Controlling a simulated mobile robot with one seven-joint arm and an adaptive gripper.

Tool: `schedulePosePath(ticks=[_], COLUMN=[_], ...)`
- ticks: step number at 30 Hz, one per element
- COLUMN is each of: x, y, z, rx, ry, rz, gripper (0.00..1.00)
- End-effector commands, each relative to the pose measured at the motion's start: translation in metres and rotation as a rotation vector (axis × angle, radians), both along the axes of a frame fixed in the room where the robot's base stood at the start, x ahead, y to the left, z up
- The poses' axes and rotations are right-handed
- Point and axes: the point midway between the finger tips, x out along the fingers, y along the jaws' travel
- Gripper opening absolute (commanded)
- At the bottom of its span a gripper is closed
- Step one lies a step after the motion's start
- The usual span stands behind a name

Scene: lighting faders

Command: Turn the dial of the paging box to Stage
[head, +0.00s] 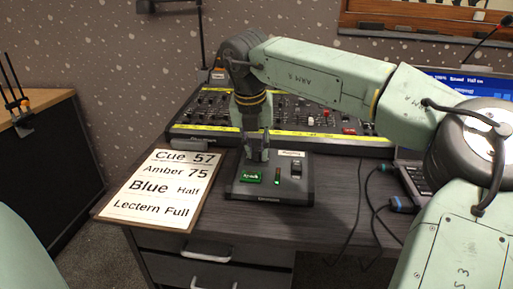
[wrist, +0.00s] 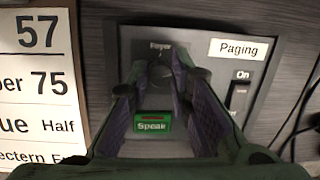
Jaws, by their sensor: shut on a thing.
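The paging box (head: 302,186) stands on the desk under my gripper. In the wrist view its dark top (wrist: 195,35) carries a white "Paging" label, a green "Speak" button (wrist: 151,124) and a rocker switch (wrist: 238,97) marked "On". The round dark dial (wrist: 159,76) sits between my fingertips, with the word "Foyer" (wrist: 160,46) above it. Other position names and the dial's pointer cannot be made out. My gripper (wrist: 158,80) is shut on the dial, one finger on each side. In the head view my gripper (head: 257,152) points down at the box and hides the dial.
A cue card (head: 160,190) lies left of the box. A lighting desk (head: 215,105) with faders stands behind it. A laptop (head: 412,175) and loose cables (head: 375,200) are to the right. The desk's front edge is close before the box.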

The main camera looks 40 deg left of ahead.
Motion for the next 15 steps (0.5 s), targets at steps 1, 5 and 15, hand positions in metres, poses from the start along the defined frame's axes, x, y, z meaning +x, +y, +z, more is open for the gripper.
schedulePosePath(ticks=[1,5,15], x=[0.0001,0.0,0.0], y=[-0.0007,-0.0001,-0.0003], z=[0.0,0.0001,-0.0001], rx=[0.001,0.012,0.03], ry=[0.002,0.009,0.021], rz=[-0.039,-0.134,-0.294], gripper=[0.0,0.0,0.0])
